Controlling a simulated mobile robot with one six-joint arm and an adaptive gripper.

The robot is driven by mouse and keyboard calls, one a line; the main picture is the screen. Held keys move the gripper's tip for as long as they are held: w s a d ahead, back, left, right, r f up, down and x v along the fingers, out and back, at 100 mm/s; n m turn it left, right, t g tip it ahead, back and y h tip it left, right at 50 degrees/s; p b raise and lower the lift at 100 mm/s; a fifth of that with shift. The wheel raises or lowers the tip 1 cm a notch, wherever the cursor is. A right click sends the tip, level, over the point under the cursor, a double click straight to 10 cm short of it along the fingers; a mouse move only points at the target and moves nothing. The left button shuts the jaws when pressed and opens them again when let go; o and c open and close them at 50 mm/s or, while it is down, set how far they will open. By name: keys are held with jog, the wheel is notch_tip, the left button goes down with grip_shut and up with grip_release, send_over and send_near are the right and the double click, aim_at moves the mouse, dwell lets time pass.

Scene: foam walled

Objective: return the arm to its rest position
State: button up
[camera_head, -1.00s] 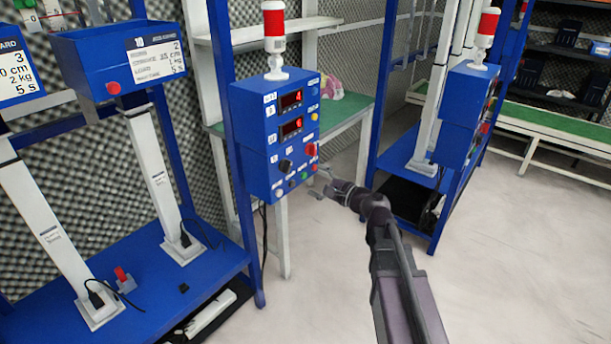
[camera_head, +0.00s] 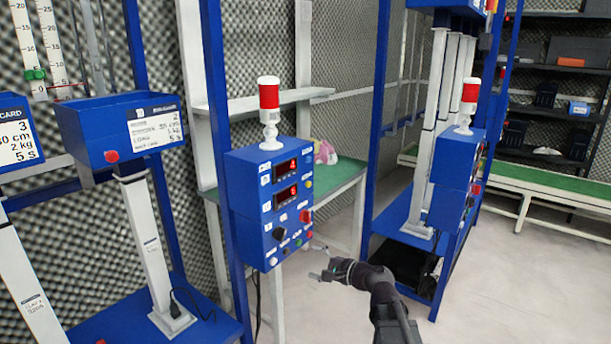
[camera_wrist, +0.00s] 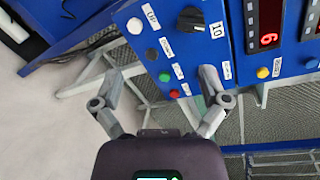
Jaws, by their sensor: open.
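My gripper (camera_head: 322,262) is open and empty in the head view, just in front of and to the right of the lower part of the blue control box (camera_head: 262,205). My arm reaches up to it from the bottom right. In the wrist view the two fingers of my gripper (camera_wrist: 158,98) are spread wide. The control box face (camera_wrist: 200,45) lies beyond them, with a black knob, several small coloured buttons and a red lit digit. Nothing is between the fingers. I cannot tell the exact gap between fingertips and box.
A second blue box (camera_head: 455,180) with a red-topped lamp stands to the right. A green-topped table (camera_head: 335,188) with a pink object is behind the control box. Blue test stands (camera_head: 120,135) fill the left. The pale floor (camera_head: 490,290) at lower right is clear.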

jog(key=s+f+n+g+h, duration=0.3)
jog(key=s+f+n+g, duration=0.15)
jog(key=f, duration=0.25)
jog(key=s+d+f+n+g+h, duration=0.5)
jog(key=s+d+f+n+h, duration=0.3)
jog(key=s+d+h, duration=0.5)
notch_tip(320, 180, up, 22)
jog(key=y+p, duration=0.2)
jog(key=p, duration=2.1)
jog(key=shift+w+d+f+m, duration=0.15)
jog(key=shift+w+d+m, duration=0.25)
jog(key=shift+d+m, duration=0.05)
